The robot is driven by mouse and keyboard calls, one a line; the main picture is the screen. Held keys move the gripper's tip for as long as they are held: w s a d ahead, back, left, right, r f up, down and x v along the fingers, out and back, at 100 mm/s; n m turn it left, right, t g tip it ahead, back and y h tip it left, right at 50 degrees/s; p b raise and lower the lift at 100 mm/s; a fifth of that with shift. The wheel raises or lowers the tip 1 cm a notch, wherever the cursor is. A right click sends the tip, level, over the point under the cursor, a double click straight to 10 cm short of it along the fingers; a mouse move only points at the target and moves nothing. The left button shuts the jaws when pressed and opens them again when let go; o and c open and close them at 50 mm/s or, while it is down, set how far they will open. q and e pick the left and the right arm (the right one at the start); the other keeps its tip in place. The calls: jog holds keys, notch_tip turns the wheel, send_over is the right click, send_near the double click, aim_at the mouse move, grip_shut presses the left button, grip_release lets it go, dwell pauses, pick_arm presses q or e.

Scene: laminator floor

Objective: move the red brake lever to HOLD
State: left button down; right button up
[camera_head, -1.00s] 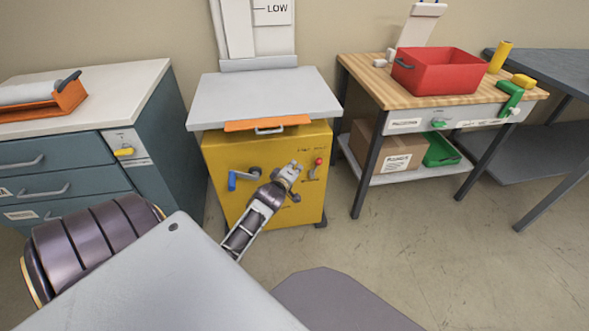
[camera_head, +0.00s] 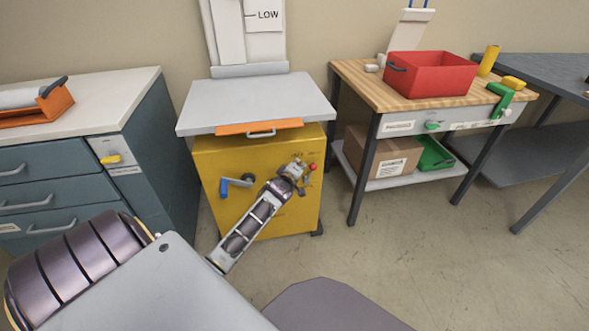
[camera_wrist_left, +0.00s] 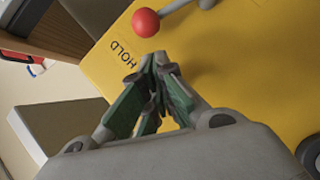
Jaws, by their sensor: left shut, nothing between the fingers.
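The brake lever has a red ball knob (camera_head: 312,167) on a short grey stem, on the front of the yellow cabinet (camera_head: 215,160). In the left wrist view the red knob (camera_wrist_left: 146,22) is at the top, with its grey stem running to the upper right. The printed word HOLD (camera_wrist_left: 124,53) shows on the yellow panel below and left of the knob. My left gripper (camera_head: 300,165) is at the panel, close beside the knob. In the left wrist view its fingertips (camera_wrist_left: 156,60) are together and empty, just below the knob; contact cannot be told. My right gripper is not in view.
A blue-handled crank (camera_head: 232,184) sticks out left of my gripper. An orange-edged grey top (camera_head: 255,100) overhangs the cabinet. A teal drawer unit (camera_head: 60,170) stands left, a wooden bench with a red bin (camera_head: 432,78) right. Floor between cabinet and bench is open.

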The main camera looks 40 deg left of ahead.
pick_arm(q)
jog(key=shift+w+d+f+b, duration=0.2)
jog(key=shift+w+d+f, duration=0.05)
jog(key=shift+w, duration=0.2)
jog(key=shift+w+d+f+b, duration=0.15)
jog(key=shift+w+d+f, duration=0.1)
jog(key=shift+w, duration=0.15)
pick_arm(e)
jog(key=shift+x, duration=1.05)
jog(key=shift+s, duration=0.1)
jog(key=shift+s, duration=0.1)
pick_arm(q)
jog(key=shift+w, duration=0.1)
jog(key=shift+w+d+r+p, duration=0.1)
jog(key=shift+w+d+p, duration=0.1)
jog(key=shift+p, duration=0.25)
jog(key=shift+w+d+p, duration=0.25)
jog(key=shift+p, duration=0.2)
jog(key=shift+w+d, duration=0.1)
jog(key=shift+w, duration=0.05)
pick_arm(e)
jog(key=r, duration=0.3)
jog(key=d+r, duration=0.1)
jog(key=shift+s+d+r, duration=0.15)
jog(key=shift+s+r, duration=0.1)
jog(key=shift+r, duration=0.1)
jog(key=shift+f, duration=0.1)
